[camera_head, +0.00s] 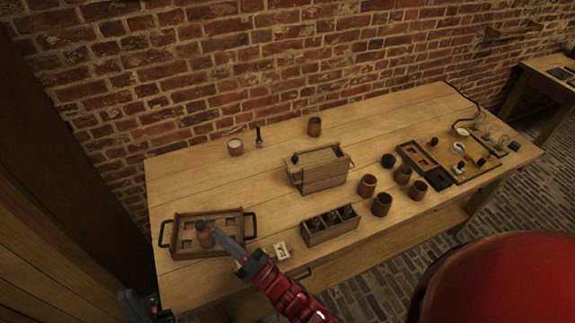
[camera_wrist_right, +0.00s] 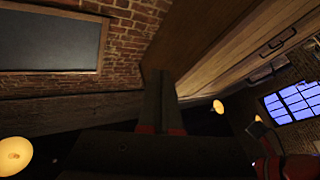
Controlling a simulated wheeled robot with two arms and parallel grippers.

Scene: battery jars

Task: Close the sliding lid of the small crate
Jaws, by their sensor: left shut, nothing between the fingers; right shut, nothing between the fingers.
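A wooden box (camera_head: 322,175) with dark side handles stands near the table's middle, its top looking mostly covered. In front of it is a small open-topped crate (camera_head: 325,234) with several dark bottles in its compartments. I cannot tell which of the two has the sliding lid. My right gripper (camera_wrist_right: 160,75) is shut and empty in the right wrist view, away from both boxes.
Several brown cups (camera_head: 382,205) stand right of the crate. Dark trays (camera_head: 418,157) and glassware fill the right end. The table's back left is mostly clear, with a white-topped jar (camera_head: 236,147).

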